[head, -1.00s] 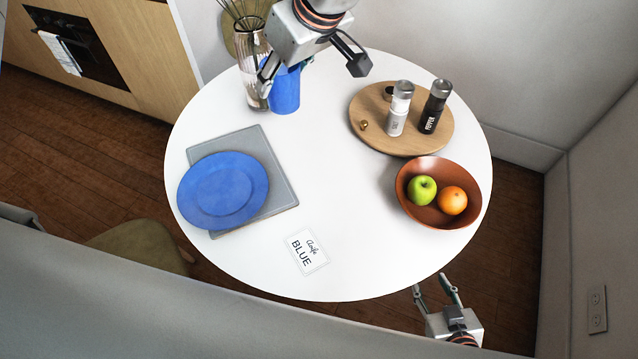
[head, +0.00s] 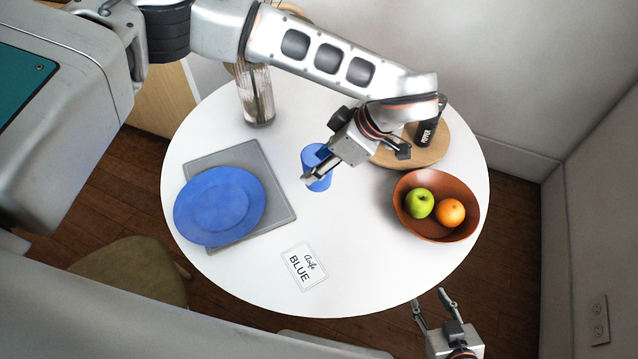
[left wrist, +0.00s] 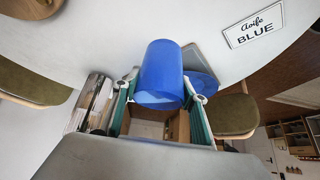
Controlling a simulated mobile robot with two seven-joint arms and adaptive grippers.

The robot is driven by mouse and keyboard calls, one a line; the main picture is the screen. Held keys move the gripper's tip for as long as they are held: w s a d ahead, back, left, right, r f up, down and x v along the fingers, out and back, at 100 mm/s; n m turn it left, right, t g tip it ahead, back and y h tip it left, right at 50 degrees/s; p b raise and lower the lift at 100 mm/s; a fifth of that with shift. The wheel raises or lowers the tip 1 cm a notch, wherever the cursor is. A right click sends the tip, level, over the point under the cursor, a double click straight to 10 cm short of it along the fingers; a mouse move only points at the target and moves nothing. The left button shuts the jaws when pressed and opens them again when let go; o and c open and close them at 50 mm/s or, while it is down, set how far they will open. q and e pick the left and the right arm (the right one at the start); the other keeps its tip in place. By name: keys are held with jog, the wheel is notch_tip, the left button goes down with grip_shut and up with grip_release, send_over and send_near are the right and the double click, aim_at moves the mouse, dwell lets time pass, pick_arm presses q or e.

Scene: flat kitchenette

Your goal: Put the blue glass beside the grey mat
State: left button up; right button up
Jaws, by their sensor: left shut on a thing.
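The blue glass (head: 317,168) is between the fingers of my left gripper (head: 318,172), to the right of the grey mat and apart from it. The left wrist view also shows the glass (left wrist: 161,75) between both fingers (left wrist: 160,95). I cannot tell whether its base touches the table. The grey mat (head: 270,193) lies on the left of the table with a blue plate (head: 218,203) on it, overhanging its left edge. My right gripper (head: 433,303) is open and empty at the table's front right edge.
A name card reading "Aoife BLUE" (head: 304,267) lies in front of the mat. A brown bowl (head: 434,228) of fruit stands right. A wooden board (head: 432,153) with a pepper mill (head: 427,130) is behind it, and a glass vase (head: 257,100) is at the back left.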

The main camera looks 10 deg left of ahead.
aim_at(320, 183)
pick_arm(q)
jog(key=shift+f, duration=3.75)
jog(key=shift+f, duration=0.15)
jog(key=o, duration=1.2)
jog(key=shift+o, duration=0.2)
jog(key=shift+d+r, duration=0.15)
jog(key=shift+r, duration=0.3)
jog(key=v, duration=1.1)
jog(key=shift+r+b, duration=0.15)
jog(key=shift+b, duration=0.15)
jog(key=shift+d, duration=0.1)
